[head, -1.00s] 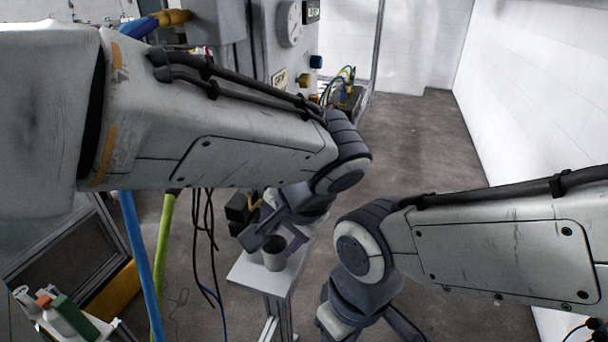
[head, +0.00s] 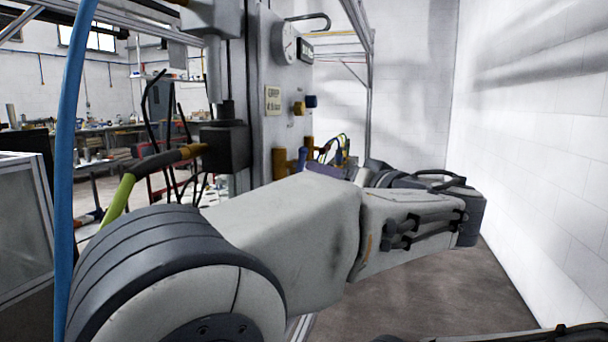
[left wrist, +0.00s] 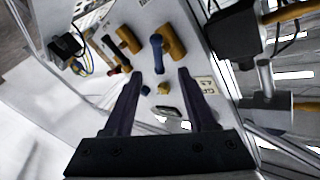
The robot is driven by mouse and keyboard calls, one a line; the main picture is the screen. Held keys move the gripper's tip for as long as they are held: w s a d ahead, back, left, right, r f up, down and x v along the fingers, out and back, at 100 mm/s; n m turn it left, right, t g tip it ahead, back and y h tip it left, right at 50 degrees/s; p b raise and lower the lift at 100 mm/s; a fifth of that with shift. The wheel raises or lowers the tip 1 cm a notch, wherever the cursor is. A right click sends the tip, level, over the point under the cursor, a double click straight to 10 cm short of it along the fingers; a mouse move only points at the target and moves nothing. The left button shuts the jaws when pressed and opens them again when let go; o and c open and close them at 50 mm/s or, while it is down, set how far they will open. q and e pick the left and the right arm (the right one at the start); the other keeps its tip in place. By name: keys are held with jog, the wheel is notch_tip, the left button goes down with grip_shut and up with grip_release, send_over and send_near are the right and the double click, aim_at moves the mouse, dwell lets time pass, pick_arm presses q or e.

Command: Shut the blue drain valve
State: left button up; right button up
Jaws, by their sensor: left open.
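The blue valve handle (left wrist: 157,55) is on the grey panel, beside a thick brass-coloured cylinder (left wrist: 171,40), in the left wrist view. In the head view the blue handle (head: 302,158) shows small, next to a brass-coloured cylinder (head: 279,163). My left gripper (left wrist: 160,74) is open and empty, facing the panel, with the blue handle ahead of and between its dark purple fingers. I cannot tell whether they touch. In the head view my forearm hides most of this gripper. My right gripper is not in view.
A small blue knob (head: 311,101) and a brass knob (head: 298,108) sit higher on the panel. A red-tipped handle (left wrist: 113,69) and another brass cylinder (left wrist: 129,39) are nearby. A black block (head: 225,147) with hoses stands left of the panel. A white wall (head: 535,150) is at right.

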aim_at(302, 165)
pick_arm(q)
jog(key=x, duration=0.8)
jog(key=shift+w, duration=0.1)
grip_shut()
